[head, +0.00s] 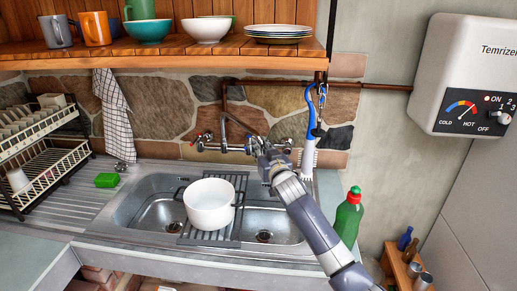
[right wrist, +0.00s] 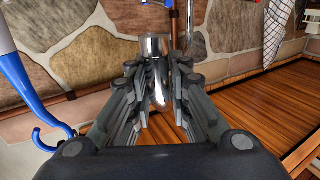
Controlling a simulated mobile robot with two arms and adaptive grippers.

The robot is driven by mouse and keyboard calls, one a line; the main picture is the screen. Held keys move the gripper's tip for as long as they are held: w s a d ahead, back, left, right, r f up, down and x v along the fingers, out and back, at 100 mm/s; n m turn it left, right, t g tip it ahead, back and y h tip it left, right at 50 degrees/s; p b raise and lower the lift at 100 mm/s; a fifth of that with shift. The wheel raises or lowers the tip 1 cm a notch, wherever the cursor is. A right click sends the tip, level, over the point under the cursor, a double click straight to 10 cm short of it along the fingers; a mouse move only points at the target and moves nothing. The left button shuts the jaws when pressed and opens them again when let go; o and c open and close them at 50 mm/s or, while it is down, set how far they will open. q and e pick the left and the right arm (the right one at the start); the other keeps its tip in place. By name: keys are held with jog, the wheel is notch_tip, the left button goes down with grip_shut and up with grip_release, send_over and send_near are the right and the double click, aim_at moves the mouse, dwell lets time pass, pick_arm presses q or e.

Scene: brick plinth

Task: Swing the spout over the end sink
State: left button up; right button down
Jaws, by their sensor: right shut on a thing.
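The metal tap (head: 222,146) is mounted on the stone wall behind the sink, with a red mark at its left handle. Its thin spout (head: 238,122) slants down to the right toward my right gripper (head: 257,142). In the right wrist view, my right gripper (right wrist: 157,85) is shut on the shiny chrome spout (right wrist: 152,48), with a finger on each side. The sink has a left bowl (head: 145,211) and a right bowl (head: 283,231). My right gripper is above the back of the right bowl. My left gripper is out of view.
A white pot (head: 209,207) stands on a grey rack (head: 236,222) between the bowls. A blue-and-white brush (head: 310,135) hangs right of my gripper. A green bottle (head: 347,218) stands beside my right arm. A wooden shelf (head: 175,48) with crockery overhangs the tap.

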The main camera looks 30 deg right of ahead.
jog(key=shift+d, duration=0.15)
jog(key=c, duration=1.7)
grip_release()
jog(key=shift+o, duration=0.9)
jog(key=shift+s+d, duration=0.1)
jog(key=shift+s, duration=0.05)
jog(key=shift+s+a, duration=0.2)
jog(key=s+a, duration=0.1)
jog(key=s, duration=1)
jog(key=shift+s+a, duration=0.25)
